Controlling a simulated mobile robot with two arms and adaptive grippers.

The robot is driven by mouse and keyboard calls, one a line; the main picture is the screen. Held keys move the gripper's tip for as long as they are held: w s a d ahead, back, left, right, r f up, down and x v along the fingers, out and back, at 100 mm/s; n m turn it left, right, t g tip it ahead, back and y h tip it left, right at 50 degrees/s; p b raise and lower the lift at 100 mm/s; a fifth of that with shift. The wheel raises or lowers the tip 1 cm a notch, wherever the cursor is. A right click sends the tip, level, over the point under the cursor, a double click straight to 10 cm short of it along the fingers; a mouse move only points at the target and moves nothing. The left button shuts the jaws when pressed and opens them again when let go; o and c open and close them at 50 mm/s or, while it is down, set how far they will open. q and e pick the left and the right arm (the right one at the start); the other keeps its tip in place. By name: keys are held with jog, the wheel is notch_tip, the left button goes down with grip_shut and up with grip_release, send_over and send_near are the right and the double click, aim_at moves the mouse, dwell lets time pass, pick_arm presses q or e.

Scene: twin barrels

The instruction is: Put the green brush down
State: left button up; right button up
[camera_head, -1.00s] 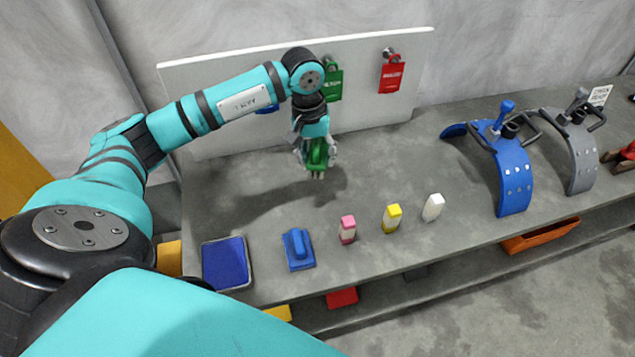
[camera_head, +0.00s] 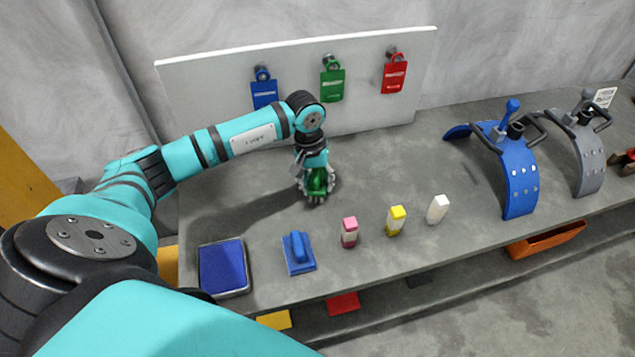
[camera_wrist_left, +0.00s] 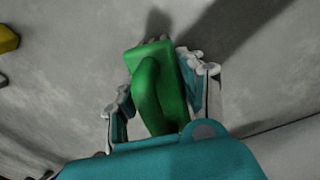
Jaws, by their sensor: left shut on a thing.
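The green brush (camera_head: 318,183) is in my left gripper (camera_head: 317,194), over the middle of the grey bench top. The left wrist view shows the green brush (camera_wrist_left: 155,85) with its curved handle between the two fingers of the left gripper (camera_wrist_left: 152,95). The gripper is shut on it. The brush is low, at or just above the bench; I cannot tell whether it touches. My right gripper is not in view.
On the bench (camera_head: 385,170) stand a blue tray (camera_head: 222,267), a blue brush (camera_head: 298,252), and pink (camera_head: 349,232), yellow (camera_head: 396,221) and white (camera_head: 438,209) blocks. Behind is a white board (camera_head: 210,95) with blue (camera_head: 264,94), green (camera_head: 332,85) and red (camera_head: 394,77) tags. Blue (camera_head: 515,185) and grey (camera_head: 588,165) curved pieces stand right.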

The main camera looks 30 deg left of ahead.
pick_arm(q)
jog(key=shift+f, duration=0.15)
jog(key=o, duration=1)
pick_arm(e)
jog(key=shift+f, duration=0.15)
pick_arm(q)
jog(key=shift+r, duration=0.65)
jog(key=r, duration=0.3)
jog(key=r+p, duration=0.1)
jog(key=r, duration=0.3)
jog(key=a+r, duration=0.1)
jog(key=r, duration=0.3)
jog(key=shift+s+a+p, duration=0.1)
jog(key=shift+s+p, duration=0.3)
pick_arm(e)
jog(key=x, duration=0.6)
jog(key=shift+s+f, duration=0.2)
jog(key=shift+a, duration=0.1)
